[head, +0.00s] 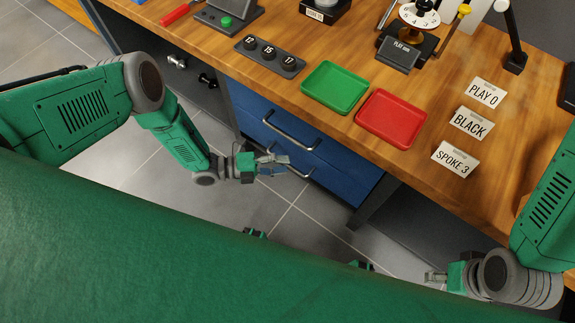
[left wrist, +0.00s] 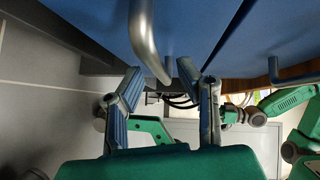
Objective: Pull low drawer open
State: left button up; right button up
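The blue drawer unit sits under the wooden bench, with a grey bar handle on the upper drawer (head: 292,132) and another on the low drawer (head: 335,178) below it. Both drawers look shut. My left gripper (head: 272,162) is in front of the low drawer, at its handle, hiding part of it. In the left wrist view the gripper (left wrist: 160,85) is open, and a thick grey handle (left wrist: 143,40) reaches down between its two fingertips; I cannot tell whether they touch it. My right gripper (head: 434,279) is at the lower right, away from the drawers; its opening is too small to judge.
The wooden bench (head: 330,120) holds a green tray (head: 334,87), a red tray (head: 391,118), label cards and a weight holder (head: 270,55). A dark bench leg (head: 372,205) stands right of the drawers. The tiled floor (head: 300,225) before the drawers is clear.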

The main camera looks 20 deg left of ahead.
pick_arm(q)
jog(key=shift+x, duration=0.85)
grip_shut()
